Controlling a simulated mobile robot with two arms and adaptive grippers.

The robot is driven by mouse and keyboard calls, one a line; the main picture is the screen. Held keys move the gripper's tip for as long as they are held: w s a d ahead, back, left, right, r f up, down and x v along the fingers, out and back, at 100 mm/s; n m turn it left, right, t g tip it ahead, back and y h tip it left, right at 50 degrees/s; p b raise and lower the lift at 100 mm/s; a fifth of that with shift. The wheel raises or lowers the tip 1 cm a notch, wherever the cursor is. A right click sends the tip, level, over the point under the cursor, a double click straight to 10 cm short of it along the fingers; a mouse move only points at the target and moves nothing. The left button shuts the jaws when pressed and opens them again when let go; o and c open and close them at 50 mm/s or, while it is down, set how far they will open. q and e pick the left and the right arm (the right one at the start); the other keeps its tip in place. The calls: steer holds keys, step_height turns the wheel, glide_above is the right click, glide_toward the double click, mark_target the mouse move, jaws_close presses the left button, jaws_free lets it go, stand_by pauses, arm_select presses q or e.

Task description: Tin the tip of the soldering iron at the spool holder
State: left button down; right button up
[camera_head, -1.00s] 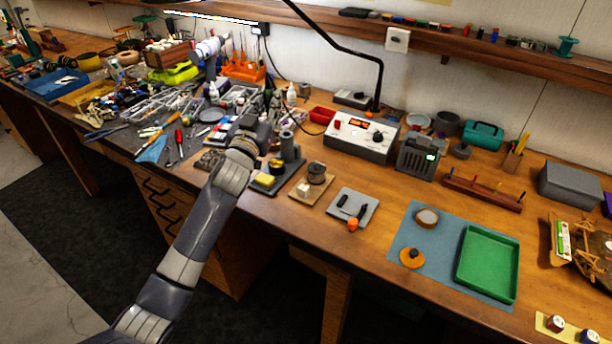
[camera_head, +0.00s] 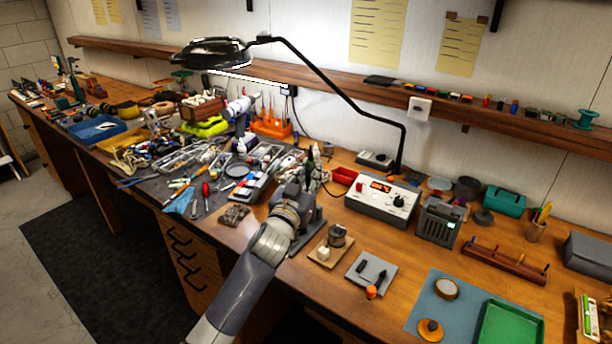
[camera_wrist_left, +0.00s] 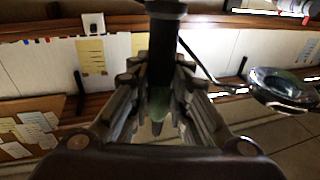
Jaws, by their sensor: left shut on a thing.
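My left gripper (camera_head: 308,178) is over the front part of the bench, just left of and behind the spool holder. In the left wrist view the gripper (camera_wrist_left: 160,75) is shut on a dark, rod-like handle (camera_wrist_left: 162,50) with a greenish section, which looks like the soldering iron. The iron's tip cannot be made out. The spool holder (camera_head: 322,258) is a small wooden board with a grey spool and a small white block on it, standing apart from the gripper. The grey iron stand (camera_head: 309,236) is partly hidden behind my left arm. My right gripper is out of view.
A soldering station (camera_head: 380,200) with a red display stands behind the spool holder. A grey pad (camera_head: 372,273) with small tools lies to its right. A magnifier lamp (camera_head: 212,54) arches overhead. Cluttered trays and tools lie to the left. Bare wood runs along the front edge.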

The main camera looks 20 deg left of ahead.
arm_select(q)
steer(key=s+d+r+g+p, duration=0.1)
steer(key=s+d+r+p, duration=0.1)
steer(key=s+d+p, duration=0.15)
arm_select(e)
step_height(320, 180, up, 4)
arm_select(q)
step_height(320, 180, down, 6)
steer(key=d+b, duration=0.1)
steer(key=b, duration=0.4)
steer(key=shift+w+d, duration=0.15)
steer(key=shift+w, duration=0.05)
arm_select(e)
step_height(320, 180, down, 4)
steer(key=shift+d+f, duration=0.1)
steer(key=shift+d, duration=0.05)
arm_select(q)
steer(key=shift+f+b, duration=0.35)
steer(key=shift+f, duration=0.2)
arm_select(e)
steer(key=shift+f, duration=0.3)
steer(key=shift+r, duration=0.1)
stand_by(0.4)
arm_select(q)
steer(key=shift+f+b, duration=0.35)
steer(key=shift+f, duration=0.25)
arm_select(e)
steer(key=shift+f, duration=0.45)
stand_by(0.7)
